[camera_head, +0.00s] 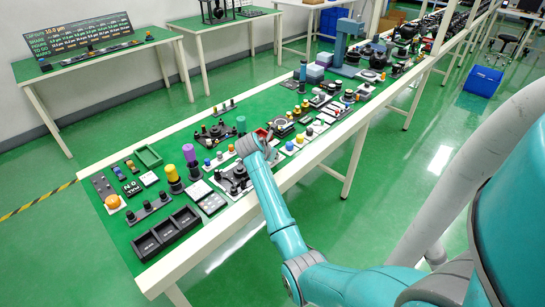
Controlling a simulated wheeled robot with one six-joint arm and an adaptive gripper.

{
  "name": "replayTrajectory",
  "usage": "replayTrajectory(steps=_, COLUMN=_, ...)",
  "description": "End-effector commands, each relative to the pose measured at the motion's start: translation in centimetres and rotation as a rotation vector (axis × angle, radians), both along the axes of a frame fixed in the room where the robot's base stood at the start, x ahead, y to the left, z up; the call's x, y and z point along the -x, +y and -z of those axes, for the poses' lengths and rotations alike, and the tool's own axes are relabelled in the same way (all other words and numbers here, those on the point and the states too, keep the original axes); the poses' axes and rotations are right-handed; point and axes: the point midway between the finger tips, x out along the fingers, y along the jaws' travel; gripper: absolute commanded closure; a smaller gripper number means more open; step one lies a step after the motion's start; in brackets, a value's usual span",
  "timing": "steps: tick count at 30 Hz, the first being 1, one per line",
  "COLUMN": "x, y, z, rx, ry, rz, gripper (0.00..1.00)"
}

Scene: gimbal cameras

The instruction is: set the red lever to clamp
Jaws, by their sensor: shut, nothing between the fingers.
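A small red part (262,132), which looks like the red lever, shows on the long green bench (130,243) right beside the end of my arm. It is too small to tell its position or its markings. My gripper (269,137) is at the end of my teal arm, low over the bench and close to the red part. It looks shut and empty. The wrist hides part of it, and I cannot tell whether it touches the red part.
Black bins (165,232), yellow (189,152) and purple (171,172) cylinders and a green tray (148,156) stand left of my arm. Small fixtures crowd the bench to the right, with a blue-grey press (347,45) farther back.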

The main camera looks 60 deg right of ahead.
Motion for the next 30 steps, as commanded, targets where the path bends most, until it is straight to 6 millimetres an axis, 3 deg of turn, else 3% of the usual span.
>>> replayTrajectory(steps=30, x=-1.7, y=0.8, z=-0.3, rx=0.000, ry=-0.001, rz=0.001, gripper=1.00)
